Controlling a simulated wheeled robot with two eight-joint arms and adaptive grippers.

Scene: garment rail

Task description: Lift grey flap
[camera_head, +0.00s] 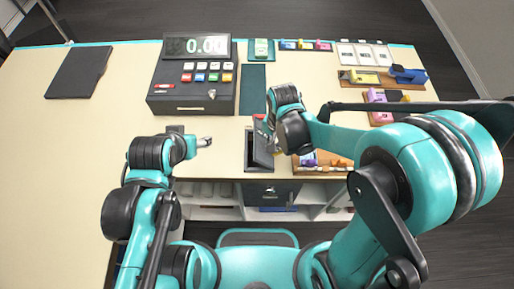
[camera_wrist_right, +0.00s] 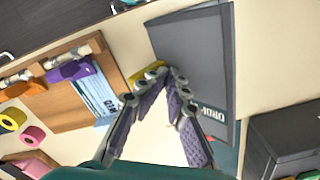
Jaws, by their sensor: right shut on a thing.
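The grey flap (camera_head: 262,150) belongs to a dark box (camera_head: 250,166) at the table's front edge, near the middle in the head view. It looks tilted up there. In the right wrist view the flap (camera_wrist_right: 195,50) is a large dark grey panel with pale lettering along one side. My right gripper (camera_head: 269,139) is at its upper right edge. In the wrist view its fingertips (camera_wrist_right: 167,82) are close together at the flap's edge, by a small yellow piece (camera_wrist_right: 154,70). My left gripper (camera_head: 206,142) is left of the box, over bare table, too small to judge its opening.
A cash register (camera_head: 192,88) stands behind and left of the box. A wooden tray (camera_head: 335,164) with small items sits close to the right. Several coloured goods line the back right. A dark mat (camera_head: 78,72) lies far left. The left table is clear.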

